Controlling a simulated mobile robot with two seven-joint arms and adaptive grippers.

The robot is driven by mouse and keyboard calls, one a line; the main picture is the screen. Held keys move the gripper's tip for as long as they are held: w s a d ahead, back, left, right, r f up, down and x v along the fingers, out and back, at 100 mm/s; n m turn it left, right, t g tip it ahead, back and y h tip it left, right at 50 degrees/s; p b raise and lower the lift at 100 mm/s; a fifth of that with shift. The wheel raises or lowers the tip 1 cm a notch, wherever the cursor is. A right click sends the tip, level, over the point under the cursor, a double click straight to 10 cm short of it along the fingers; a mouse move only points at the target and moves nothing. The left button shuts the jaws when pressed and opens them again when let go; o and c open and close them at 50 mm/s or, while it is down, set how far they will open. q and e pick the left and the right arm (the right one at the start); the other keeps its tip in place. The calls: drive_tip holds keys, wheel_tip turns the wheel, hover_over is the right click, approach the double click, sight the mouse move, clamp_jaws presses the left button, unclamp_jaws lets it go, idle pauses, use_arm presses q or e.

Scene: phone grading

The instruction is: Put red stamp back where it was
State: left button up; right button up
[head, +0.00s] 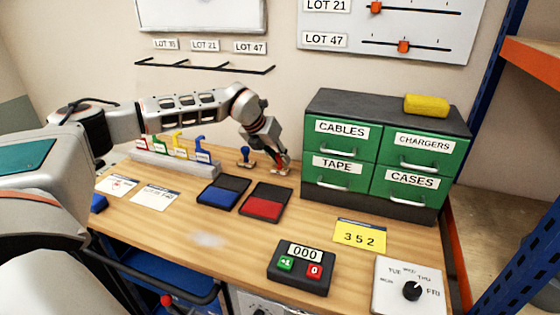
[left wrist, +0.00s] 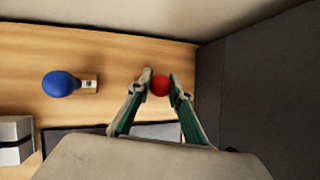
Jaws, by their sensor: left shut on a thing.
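The red stamp (left wrist: 160,86) shows as a round red knob between the fingertips in the left wrist view. My left gripper (left wrist: 161,83) is shut on it. In the head view my left gripper (head: 281,168) is low at the back of the table, between the blue stamp and the drawer cabinet. The red stamp is mostly hidden by the fingers there, and I cannot tell whether its base touches the table. The blue stamp (head: 245,157) stands upright to its left; its blue knob (left wrist: 60,84) also shows in the left wrist view. My right gripper is out of view.
A red ink pad (head: 265,203) and a blue ink pad (head: 221,196) lie in front of my left gripper. The green drawer cabinet (head: 385,104) stands close on the right. A rack with coloured hooks (head: 170,157) is at the left. Cards lie front left.

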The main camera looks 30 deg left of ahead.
use_arm(q)
drive_tip(key=o, duration=0.9)
drive_tip(key=shift+c, duration=0.2)
drive_tip(key=shift+s+a+r, duration=0.1)
drive_tip(key=shift+s+r, duration=0.05)
drive_tip(key=shift+r, duration=0.25)
drive_tip(key=v, duration=1.1)
drive_tip(key=shift+s, duration=0.15)
